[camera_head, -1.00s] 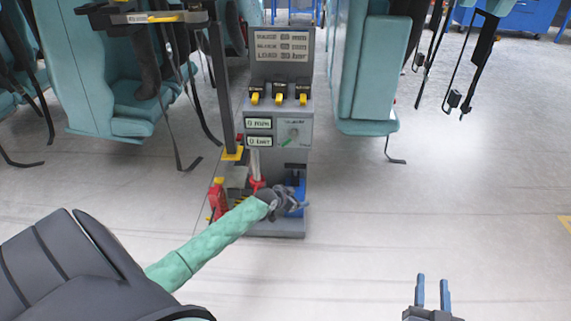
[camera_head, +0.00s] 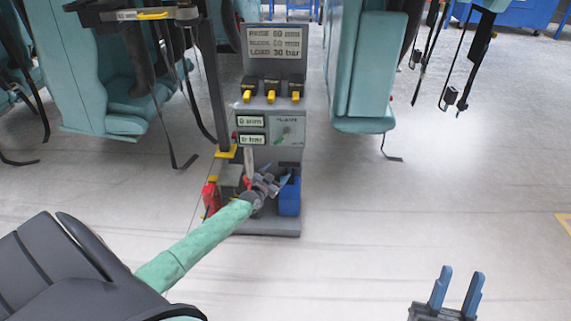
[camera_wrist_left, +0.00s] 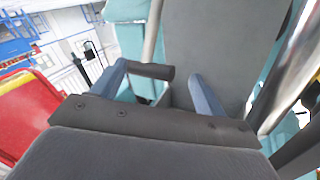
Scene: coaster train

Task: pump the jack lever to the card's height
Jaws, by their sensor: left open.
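The grey jack stand (camera_head: 282,228) is in the middle of the head view. Its card panel (camera_head: 274,42) shows RAISE, BLOCK and LOAD lines, with figures too small to read surely. Of two small readouts (camera_head: 251,121), the upper seems to read 0 mm; the lower is unclear. My left gripper (camera_head: 270,183) is low at the stand, in front of the pale rod (camera_head: 249,160). In the left wrist view its blue fingers (camera_wrist_left: 160,88) are apart, with a dark bar end (camera_wrist_left: 150,71), perhaps the lever's, at the left finger. My right gripper (camera_head: 458,288) is open and empty.
A blue box (camera_head: 289,197) stands right of my left gripper, and a red part (camera_head: 210,198) left of it. Three yellow-tipped switches (camera_head: 271,96) sit below the card. Teal seats (camera_head: 368,70) hang either side. The floor (camera_head: 420,200) on the right is clear.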

